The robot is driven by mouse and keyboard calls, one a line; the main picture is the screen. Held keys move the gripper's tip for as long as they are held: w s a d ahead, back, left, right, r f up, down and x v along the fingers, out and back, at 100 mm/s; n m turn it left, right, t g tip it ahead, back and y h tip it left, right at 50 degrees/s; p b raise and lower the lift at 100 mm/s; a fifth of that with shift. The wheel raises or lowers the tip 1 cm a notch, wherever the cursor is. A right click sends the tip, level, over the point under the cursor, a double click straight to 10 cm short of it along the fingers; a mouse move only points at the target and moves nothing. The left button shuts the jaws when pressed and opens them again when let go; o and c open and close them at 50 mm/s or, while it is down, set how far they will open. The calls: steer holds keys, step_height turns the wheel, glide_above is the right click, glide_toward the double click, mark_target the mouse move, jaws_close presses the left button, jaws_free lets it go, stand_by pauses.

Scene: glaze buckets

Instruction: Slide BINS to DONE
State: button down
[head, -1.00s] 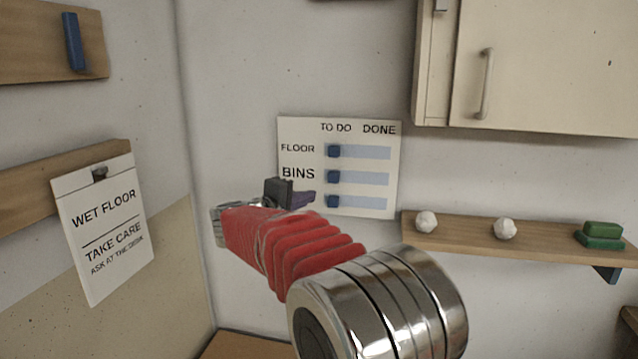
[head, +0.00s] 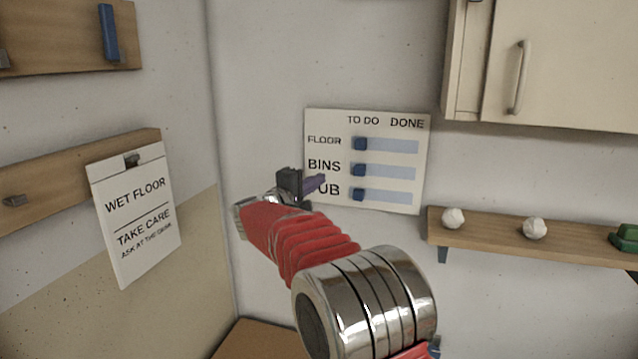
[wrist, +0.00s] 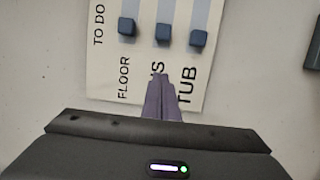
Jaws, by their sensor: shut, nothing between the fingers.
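A white board (head: 318,120) hangs on the wall with rows marked FLOOR, BINS and one partly hidden that ends in UB; the wrist view reads TUB. Each row has a dark blue slider on a pale blue track. The BINS slider (head: 359,170) stands at the left, TO DO end of its track (head: 395,172). In the wrist view the BINS slider (wrist: 163,34) is the middle one, just beyond the fingertips. My gripper (head: 322,182) is shut and empty, its purple fingers to the left of the BINS slider and covering part of the lettering. Its fingertips also show in the wrist view (wrist: 160,76). I see a gap to the slider.
The FLOOR slider (head: 360,144) and the bottom slider (head: 358,195) sit close above and below, also at the left. A wooden shelf (head: 490,237) with white lumps and a cabinet (head: 580,70) are to the right. A WET FLOOR sign (head: 135,215) hangs at the left.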

mark_target(360, 170)
steer(key=x, duration=0.7)
steer(key=shift+w+d, duration=0.2)
steer(key=shift+s+d, duration=0.35)
steer(key=shift+d, duration=0.5)
steer(key=shift+s+d, duration=0.35)
steer(key=shift+d, duration=0.65)
